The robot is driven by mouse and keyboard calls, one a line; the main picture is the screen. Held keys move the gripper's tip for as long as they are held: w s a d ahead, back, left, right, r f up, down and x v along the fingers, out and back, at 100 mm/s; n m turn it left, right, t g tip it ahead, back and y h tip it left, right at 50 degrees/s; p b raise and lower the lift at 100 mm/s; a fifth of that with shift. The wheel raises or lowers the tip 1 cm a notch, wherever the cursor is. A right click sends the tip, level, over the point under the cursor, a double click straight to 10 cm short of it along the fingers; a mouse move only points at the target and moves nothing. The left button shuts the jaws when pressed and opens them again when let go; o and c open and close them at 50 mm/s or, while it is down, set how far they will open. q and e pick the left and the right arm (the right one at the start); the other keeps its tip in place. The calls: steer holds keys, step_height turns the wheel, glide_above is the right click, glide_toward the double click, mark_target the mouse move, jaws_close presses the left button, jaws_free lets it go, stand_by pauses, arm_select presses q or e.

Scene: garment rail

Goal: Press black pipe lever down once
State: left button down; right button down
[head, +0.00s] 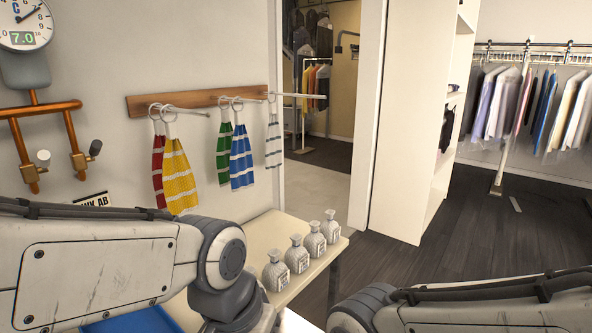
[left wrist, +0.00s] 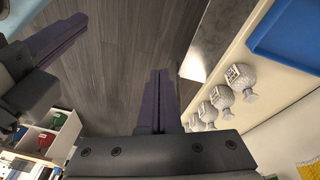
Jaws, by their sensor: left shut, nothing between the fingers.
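The black pipe lever (head: 95,148) sits on the right-hand copper pipe branch (head: 75,135) on the left wall in the head view. A white lever (head: 43,156) sits on the left-hand branch beside it. My left gripper (left wrist: 160,76) is shut and empty in the left wrist view, pointing over the dark floor. In the head view it is hidden below my left arm. The lever is not in the left wrist view, and nothing touches it. A dark finger at the left of that view looks like my right gripper (left wrist: 62,40); its opening is unclear.
A round gauge (head: 25,25) hangs above the pipes. Striped towels (head: 177,175) hang from a wooden peg rail right of them. Several grey bottles (head: 297,256) stand on a pale table (head: 262,236), with a blue tray (head: 135,321) nearby.

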arm_select(q)
steer(key=s+f+m+g+y, duration=0.1)
steer(key=s+f+m+g, duration=0.1)
steer(key=s, duration=0.6)
step_height(320, 180, down, 2)
steer(key=shift+s+f+m+p, duration=0.2)
steer(key=shift+s+m+p, duration=0.15)
steer(key=shift+m, duration=0.45)
